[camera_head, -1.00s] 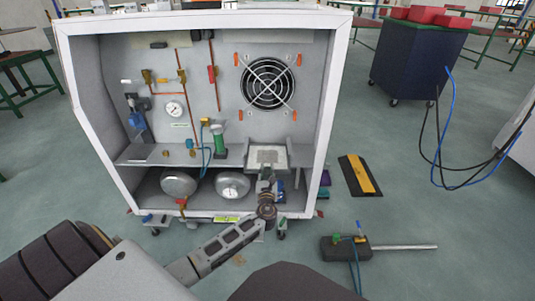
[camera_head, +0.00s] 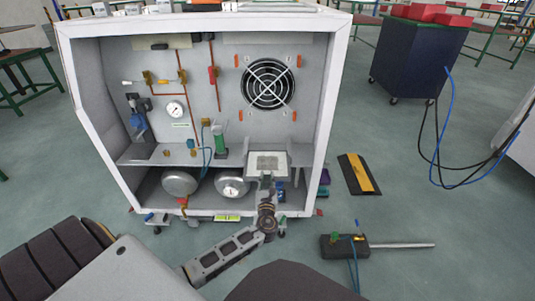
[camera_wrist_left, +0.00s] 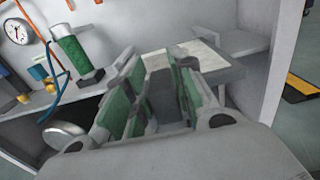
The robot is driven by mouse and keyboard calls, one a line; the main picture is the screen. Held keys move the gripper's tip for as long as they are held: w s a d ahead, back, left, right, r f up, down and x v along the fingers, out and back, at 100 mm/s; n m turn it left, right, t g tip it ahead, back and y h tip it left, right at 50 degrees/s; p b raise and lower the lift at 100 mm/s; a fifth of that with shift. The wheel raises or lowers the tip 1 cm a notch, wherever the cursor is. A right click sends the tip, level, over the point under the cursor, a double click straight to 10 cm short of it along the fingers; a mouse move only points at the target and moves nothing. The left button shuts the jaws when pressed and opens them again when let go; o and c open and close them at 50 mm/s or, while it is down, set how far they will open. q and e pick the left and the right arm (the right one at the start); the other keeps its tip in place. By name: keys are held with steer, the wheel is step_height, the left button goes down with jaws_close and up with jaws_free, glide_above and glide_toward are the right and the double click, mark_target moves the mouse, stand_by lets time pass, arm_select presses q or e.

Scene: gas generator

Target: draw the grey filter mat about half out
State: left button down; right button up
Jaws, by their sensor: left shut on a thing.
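The grey filter mat (camera_head: 267,162) lies flat at the right end of the cabinet's middle shelf, a pale panel in a grey frame, with its front end sticking out past the shelf edge. It also shows in the left wrist view (camera_wrist_left: 205,60) just beyond my fingers. My left gripper (camera_head: 266,188) is at its front edge. In the wrist view the green-padded fingers (camera_wrist_left: 160,85) are on either side of a dark grey piece at the mat's front, and the grip itself is partly hidden. My right gripper is out of view.
The open white cabinet (camera_head: 330,100) surrounds the mat, with its right wall close by. A green cylinder (camera_head: 220,140) and blue hose stand left on the shelf (camera_head: 150,153). Silver tanks (camera_head: 232,184) sit below.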

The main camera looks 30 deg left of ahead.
arm_select(q)
steer(key=shift+s+d, duration=0.15)
steer(key=shift+s, duration=0.15)
steer(key=shift+p, duration=0.3)
stand_by(0.3)
steer(key=c, duration=1.1)
jaws_free()
steer(key=shift+s+d, duration=0.1)
steer(key=shift+v, duration=5.85)
steer(key=shift+s, duration=0.15)
